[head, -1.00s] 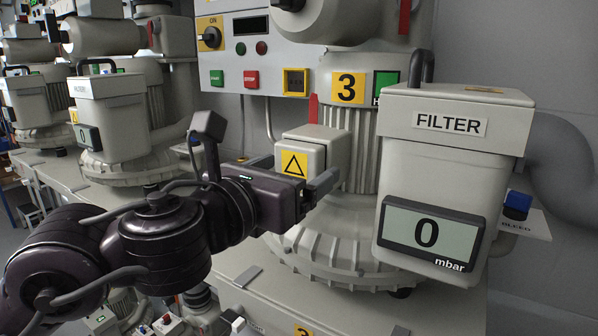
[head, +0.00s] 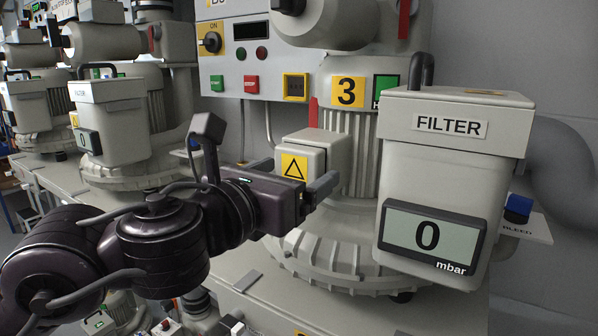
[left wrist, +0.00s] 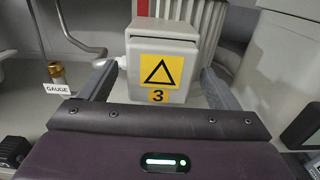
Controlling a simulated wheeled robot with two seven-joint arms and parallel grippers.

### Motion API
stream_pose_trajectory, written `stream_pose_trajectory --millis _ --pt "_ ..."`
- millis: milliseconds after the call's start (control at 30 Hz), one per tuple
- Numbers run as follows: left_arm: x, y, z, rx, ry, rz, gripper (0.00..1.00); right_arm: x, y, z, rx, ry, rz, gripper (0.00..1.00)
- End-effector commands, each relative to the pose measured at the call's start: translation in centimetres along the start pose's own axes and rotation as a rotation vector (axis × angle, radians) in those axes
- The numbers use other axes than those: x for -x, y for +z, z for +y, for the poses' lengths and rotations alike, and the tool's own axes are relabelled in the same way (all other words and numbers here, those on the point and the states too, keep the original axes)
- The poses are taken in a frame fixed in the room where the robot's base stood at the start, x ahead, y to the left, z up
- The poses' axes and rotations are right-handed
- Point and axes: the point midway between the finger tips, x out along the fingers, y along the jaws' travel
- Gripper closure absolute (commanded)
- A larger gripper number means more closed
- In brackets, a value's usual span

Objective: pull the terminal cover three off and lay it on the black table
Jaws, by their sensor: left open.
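Terminal cover three is a light grey box (head: 325,150) with a yellow triangle label, on the front of blower 3. In the left wrist view the cover (left wrist: 178,50) is straight ahead, with a "3" under the triangle. My left gripper (head: 294,174) is open in front of it. In the left wrist view the open gripper (left wrist: 158,80) has one finger at each side of the cover, with gaps showing; I cannot tell how far the fingers reach along it. My right gripper and the black table are not seen.
The filter box (head: 452,160) with its pressure display stands close on the right. A control panel (head: 250,62) is behind, above the cover. The left wrist view shows a brass gauge fitting (left wrist: 57,75) to the left of the fingers. More blowers (head: 120,120) stand at left.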

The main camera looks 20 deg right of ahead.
Motion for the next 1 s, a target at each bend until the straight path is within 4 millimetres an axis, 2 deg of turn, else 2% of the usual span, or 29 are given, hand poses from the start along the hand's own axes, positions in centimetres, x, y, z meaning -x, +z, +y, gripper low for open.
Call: stream_pose_trajectory --millis 700,767,1000 --pt "-0.01 -0.01 -0.02 -0.001 0.0 0.0 0.16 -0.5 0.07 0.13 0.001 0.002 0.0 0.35" --pt "-0.01 -0.01 -0.02 0.0 0.0 0.0 0.22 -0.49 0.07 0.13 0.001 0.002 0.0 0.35" --pt "0.0 -0.02 -0.03 0.0 0.0 0.0 0.53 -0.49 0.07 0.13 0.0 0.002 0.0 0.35"
